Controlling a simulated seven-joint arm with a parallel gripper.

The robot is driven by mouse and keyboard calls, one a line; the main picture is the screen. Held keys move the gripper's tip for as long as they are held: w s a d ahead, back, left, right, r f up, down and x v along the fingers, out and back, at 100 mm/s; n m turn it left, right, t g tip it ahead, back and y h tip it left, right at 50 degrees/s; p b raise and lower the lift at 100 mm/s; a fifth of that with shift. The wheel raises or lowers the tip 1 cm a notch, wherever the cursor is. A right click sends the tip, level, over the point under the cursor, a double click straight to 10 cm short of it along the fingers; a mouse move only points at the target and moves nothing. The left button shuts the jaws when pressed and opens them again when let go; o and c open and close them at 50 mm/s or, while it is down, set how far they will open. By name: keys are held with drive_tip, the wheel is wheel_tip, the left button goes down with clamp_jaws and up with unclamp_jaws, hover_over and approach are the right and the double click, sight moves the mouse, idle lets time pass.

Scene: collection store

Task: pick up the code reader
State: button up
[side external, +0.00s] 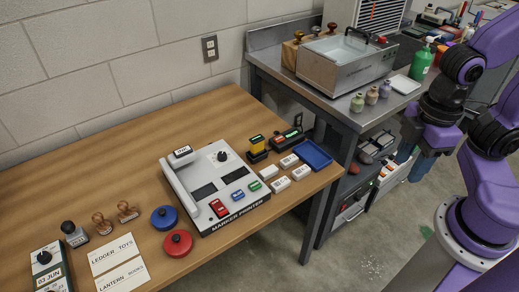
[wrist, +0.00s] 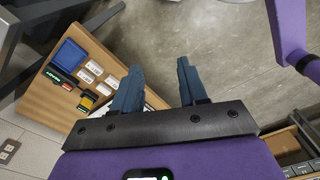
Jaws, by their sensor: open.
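I cannot tell for certain which item is the code reader. Two small dark devices stand at the back of the wooden table, right of the marker printer (side external: 215,185): one with a yellow top (side external: 257,146) and one with a green strip (side external: 287,139). In the wrist view the yellow-topped device (wrist: 87,102) and the green-marked device (wrist: 57,78) lie left of my fingers. My gripper (wrist: 157,85) is open and empty, its two blue-grey fingers apart. In the side view it hangs at the right, beyond the table's right end and away from both devices.
A blue tray (side external: 314,154) and several white labelled blocks (side external: 280,184) lie near the table's right end. Red (side external: 178,243) and blue (side external: 164,217) round items and stamps (side external: 127,211) stand farther left. A metal bench (side external: 300,84) with a steel basin (side external: 346,64) adjoins behind.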

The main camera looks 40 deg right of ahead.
idle(0.4)
drive_tip(key=o, duration=0.3)
